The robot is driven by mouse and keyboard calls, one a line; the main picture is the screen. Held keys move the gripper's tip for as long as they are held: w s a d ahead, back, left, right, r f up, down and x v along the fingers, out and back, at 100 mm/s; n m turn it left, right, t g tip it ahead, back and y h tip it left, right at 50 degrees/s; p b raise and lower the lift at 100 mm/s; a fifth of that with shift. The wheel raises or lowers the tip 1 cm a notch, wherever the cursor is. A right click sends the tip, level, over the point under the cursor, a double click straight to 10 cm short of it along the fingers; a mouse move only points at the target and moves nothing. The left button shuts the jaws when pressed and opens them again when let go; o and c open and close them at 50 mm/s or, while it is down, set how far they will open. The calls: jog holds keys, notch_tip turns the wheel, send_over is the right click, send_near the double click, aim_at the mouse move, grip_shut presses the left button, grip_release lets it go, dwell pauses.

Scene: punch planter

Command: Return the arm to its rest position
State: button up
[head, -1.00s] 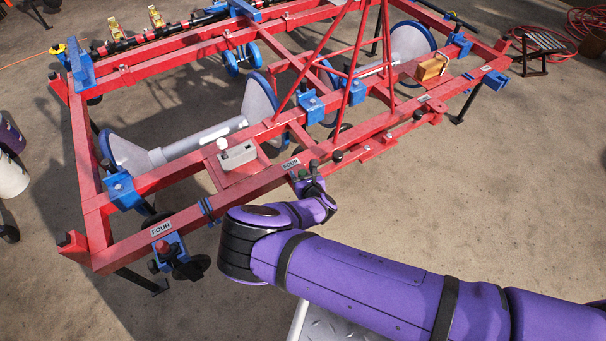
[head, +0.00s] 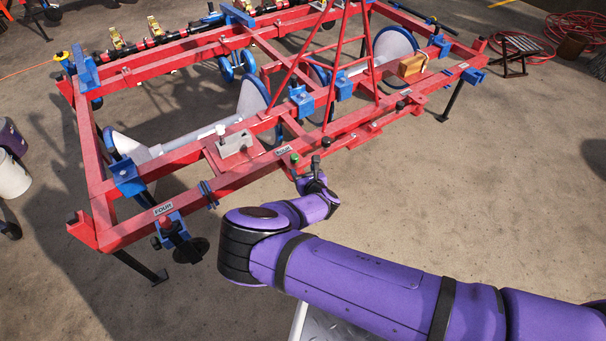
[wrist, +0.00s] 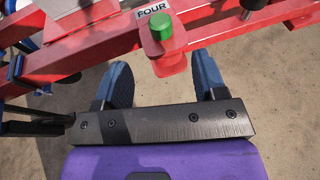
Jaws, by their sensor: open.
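My gripper (wrist: 160,85) is open and empty in the wrist view, its two blue fingers spread apart. Beyond the fingertips is a green knob (wrist: 160,26) on a red bracket of the red frame, near a "FOUR" label (wrist: 154,11). No contact between fingers and knob shows. In the head view my purple arm reaches from the lower right, and my gripper (head: 313,168) is at the front rail of the planter (head: 195,200), small and partly hidden by my own wrist. The green knob (head: 295,158) shows just beyond it.
A grey box with a white knob (head: 234,143) sits on the frame. A wooden block (head: 412,67) is on the right part. A small stool (head: 519,52) stands far right. Open floor (head: 480,180) lies right of my arm.

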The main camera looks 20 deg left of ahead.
dwell(0.4)
jog(key=w+d+r+m+g+h, duration=0.1)
jog(key=w+d+r+m+h, duration=0.4)
jog(key=r+m, duration=0.4)
jog(key=w+d+r+m+h, duration=0.2)
jog(key=w+d+r+m, duration=0.45)
jog(key=r, duration=0.55)
jog(key=s+d+r+m+g, duration=0.2)
jog(key=d+r+m, duration=0.45)
jog(key=r, duration=0.45)
jog(key=s+d+r+m+g, duration=0.25)
jog(key=d+r+m, duration=0.45)
jog(key=r, duration=0.4)
jog(key=s+d+r+m, duration=0.7)
jog(key=s+d+r, duration=0.8)
jog(key=s+r, duration=0.2)
jog(key=s+d+r+m, duration=0.2)
jog(key=s+d+m, duration=0.1)
jog(key=s, duration=0.7)
jog(key=s+d+r+m+g+h, duration=0.1)
jog(key=s+d+r+m, duration=0.1)
jog(key=s, duration=0.9)
jog(key=shift+d+m, duration=0.85)
jog(key=shift+m, duration=0.15)
